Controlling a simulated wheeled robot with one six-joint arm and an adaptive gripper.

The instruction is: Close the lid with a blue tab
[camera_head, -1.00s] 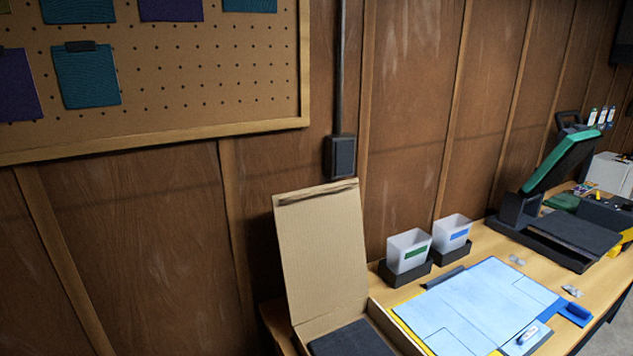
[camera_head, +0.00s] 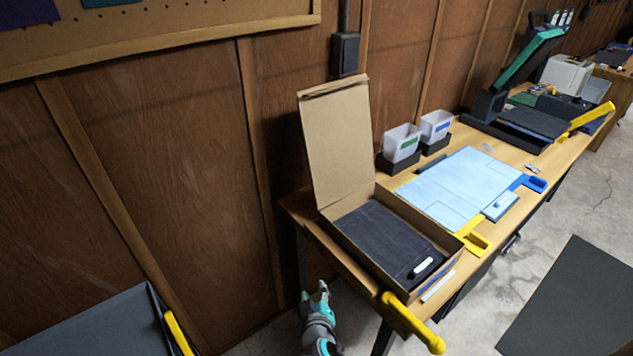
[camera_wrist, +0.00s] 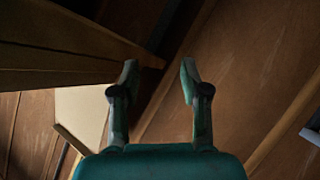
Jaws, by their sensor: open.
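A cardboard box (camera_head: 378,278) sits on the near left end of the wooden table. Its tan lid (camera_head: 338,142) stands open, nearly upright, at the box's back edge. Dark folded cloth (camera_head: 385,243) with a small white tag lies in the box. I cannot make out a blue tab on the lid; a bluish strip shows low on the box's front right side. My gripper (camera_head: 318,290) is low, left of the table end and apart from the box. In the wrist view my gripper (camera_wrist: 158,75) is open and empty, with wood panelling behind it.
A yellow handle (camera_head: 412,322) juts out from the table's near end. White bins (camera_head: 402,143), a light blue mat (camera_head: 458,190) and a press with a raised green-edged top (camera_head: 528,55) stand farther along. A grey tray (camera_head: 90,325) is at lower left.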

